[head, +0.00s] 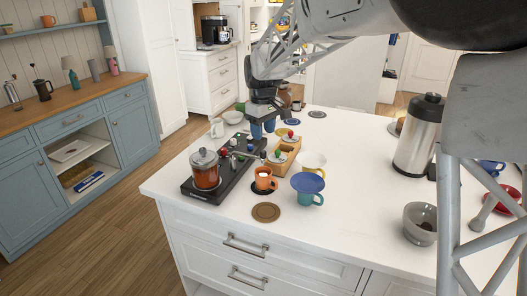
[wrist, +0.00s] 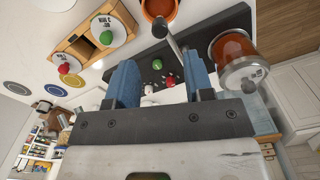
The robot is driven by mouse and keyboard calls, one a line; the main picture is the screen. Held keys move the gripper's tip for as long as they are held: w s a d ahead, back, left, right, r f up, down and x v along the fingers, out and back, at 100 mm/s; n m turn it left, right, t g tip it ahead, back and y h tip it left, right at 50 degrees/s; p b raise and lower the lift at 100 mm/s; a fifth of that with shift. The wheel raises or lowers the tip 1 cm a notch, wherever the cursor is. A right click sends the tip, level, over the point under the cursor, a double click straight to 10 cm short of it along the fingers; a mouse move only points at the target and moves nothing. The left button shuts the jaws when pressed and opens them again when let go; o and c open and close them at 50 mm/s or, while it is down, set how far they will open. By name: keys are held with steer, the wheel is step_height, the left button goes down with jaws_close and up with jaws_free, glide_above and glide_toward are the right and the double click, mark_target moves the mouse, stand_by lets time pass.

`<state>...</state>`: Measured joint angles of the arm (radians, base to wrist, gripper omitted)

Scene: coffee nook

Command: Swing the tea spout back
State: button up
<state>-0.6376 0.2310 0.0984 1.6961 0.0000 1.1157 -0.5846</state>
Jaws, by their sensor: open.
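The tea machine is a long black base (head: 192,187) carrying a lidded glass jar of brown tea (head: 206,172); the jar also shows in the wrist view (wrist: 234,50). A thin metal spout (wrist: 176,38) reaches from the base toward an orange cup (wrist: 158,9), its tip over or near the cup's rim. The orange cup (head: 263,178) stands beside the base in the head view. My gripper (head: 262,128) is above the far end of the base, pointing down.
Small red (wrist: 170,81) and green (wrist: 156,65) knobs sit on the base. A wooden box (head: 284,154) with coloured knobs stands close on its right. A teal cup with a blue top (head: 308,186) and a cork coaster (head: 266,212) are near the front.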

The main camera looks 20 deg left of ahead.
mark_target(263, 152)
steer(key=shift+f, duration=3.85)
jaws_close()
